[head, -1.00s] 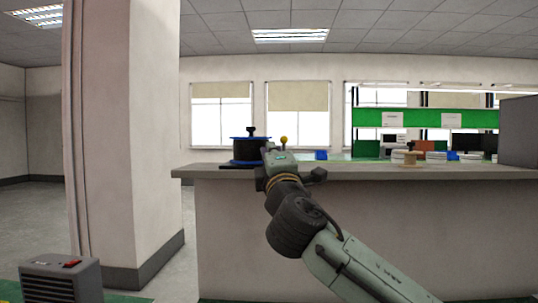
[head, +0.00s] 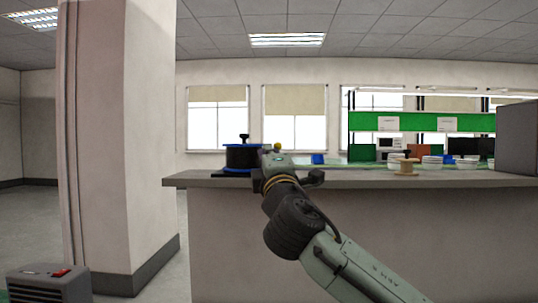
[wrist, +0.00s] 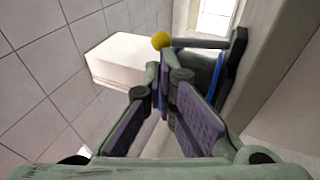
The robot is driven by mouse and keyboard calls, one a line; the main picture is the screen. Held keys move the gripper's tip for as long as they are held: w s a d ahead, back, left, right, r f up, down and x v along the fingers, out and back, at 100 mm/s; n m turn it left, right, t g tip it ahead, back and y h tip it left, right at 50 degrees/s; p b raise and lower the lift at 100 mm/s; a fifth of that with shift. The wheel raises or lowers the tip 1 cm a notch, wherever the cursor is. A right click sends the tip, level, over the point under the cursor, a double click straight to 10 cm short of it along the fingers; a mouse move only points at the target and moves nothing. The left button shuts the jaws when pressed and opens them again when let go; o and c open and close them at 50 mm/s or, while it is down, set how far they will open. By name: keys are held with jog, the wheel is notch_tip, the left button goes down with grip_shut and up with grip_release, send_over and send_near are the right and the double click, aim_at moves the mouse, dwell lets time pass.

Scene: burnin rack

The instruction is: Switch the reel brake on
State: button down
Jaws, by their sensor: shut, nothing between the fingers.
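The blue and black reel (head: 242,157) stands on a dark base at the left part of the counter. A lever with a yellow ball knob (head: 277,147) shows just right of the reel, directly above my gripper (head: 270,154), which hides the lower lever. In the wrist view my gripper (wrist: 164,62) is shut and empty, its fingertips close below the yellow knob (wrist: 160,41). Whether they touch it I cannot tell. The reel's blue rim (wrist: 217,75) shows right of the fingers, partly covered.
The counter (head: 350,179) runs across, with a wooden spool (head: 406,167) and stacked white reels (head: 433,162) to the right. A pale pillar (head: 125,130) stands at left. A grey box with a red switch (head: 61,272) is at the lower left.

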jog(key=shift+w+r+p, duration=0.75)
jog(key=shift+w+r, duration=0.15)
jog(key=shift+w, duration=0.15)
jog(key=shift+a, duration=0.1)
